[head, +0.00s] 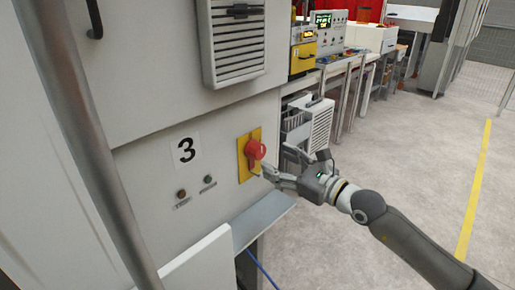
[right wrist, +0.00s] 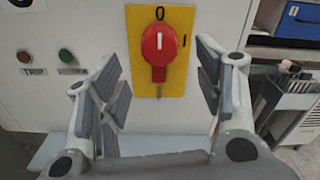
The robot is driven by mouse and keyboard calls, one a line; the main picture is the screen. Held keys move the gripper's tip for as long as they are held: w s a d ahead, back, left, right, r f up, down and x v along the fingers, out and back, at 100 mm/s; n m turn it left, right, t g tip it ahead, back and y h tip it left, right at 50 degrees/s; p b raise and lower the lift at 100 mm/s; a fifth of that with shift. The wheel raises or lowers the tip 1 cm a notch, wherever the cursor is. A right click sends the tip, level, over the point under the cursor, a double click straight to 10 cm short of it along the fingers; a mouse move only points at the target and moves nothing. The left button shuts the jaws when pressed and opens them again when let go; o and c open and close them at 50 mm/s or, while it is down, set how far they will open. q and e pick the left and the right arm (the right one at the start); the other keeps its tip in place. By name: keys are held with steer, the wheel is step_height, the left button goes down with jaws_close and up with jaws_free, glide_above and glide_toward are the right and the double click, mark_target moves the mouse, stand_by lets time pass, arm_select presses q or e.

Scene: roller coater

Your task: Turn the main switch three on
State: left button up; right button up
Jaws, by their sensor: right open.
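The white mark on the knob is upright, toward the 0. My right gripper (head: 275,163) is open, just in front and to the right of the knob. In the right wrist view its fingers (right wrist: 160,85) stand either side below the knob, apart from it. My left gripper is not seen.
Two small buttons, one brownish (head: 181,194) and one green (head: 208,180), sit left of the switch. A grey ledge (head: 262,222) juts out below. A vertical metal post (head: 85,130) stands at the left. Benches with equipment (head: 340,60) stand behind; the floor at right is clear.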

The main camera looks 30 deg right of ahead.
mark_target(262, 152)
steer(key=p+x, duration=0.2)
steer(key=x, duration=0.4)
steer(key=shift+w+a+r, duration=0.1)
steer(key=shift+w+a+p, duration=0.25)
steer(key=shift+w+p, duration=0.05)
steer(key=shift+w, duration=0.3)
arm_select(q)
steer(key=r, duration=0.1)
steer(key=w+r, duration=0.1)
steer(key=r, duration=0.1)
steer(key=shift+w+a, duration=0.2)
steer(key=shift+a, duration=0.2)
arm_select(e)
steer(key=shift+c, duration=0.6)
steer(key=c, duration=0.9)
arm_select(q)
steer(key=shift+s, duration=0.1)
